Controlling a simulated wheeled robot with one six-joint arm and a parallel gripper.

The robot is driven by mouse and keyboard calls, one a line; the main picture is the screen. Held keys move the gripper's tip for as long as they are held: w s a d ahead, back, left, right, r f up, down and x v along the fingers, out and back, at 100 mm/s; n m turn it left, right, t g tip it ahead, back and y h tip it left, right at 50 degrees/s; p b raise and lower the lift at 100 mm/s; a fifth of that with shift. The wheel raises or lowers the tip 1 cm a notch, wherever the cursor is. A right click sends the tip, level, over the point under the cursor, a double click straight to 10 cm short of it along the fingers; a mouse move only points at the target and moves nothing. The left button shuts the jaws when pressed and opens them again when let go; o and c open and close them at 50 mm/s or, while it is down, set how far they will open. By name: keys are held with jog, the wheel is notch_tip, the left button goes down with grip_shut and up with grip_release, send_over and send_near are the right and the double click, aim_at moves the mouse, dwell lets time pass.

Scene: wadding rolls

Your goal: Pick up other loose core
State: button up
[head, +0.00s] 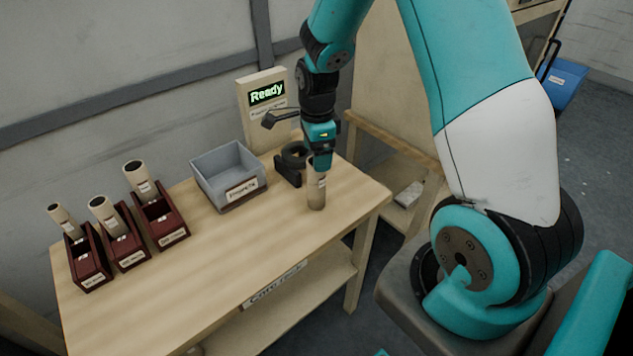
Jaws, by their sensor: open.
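A pale cardboard core (316,194) with a small label stands upright near the right end of the wooden table (240,260). My gripper (319,163) points straight down at the top of this core and is open. Its fingertips overlap the core's upper end in the head view; I cannot tell whether they touch it. Three other pale cores, a left one (61,215), a middle one (100,208) and a right one (136,174), lean in dark red bins (171,236) at the table's left.
A grey open bin (212,178) with a label stands at the table's back middle. A black device (289,168) sits just left of my gripper, before a panel (265,112) reading "Ready". The front middle of the table is clear.

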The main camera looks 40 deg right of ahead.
aim_at(316, 184)
notch_tip(316, 184, down, 6)
jog(key=p, duration=0.1)
dwell(0.4)
jog(key=shift+w+d, duration=0.1)
jog(key=shift+c, duration=0.4)
jog(key=c, duration=0.9)
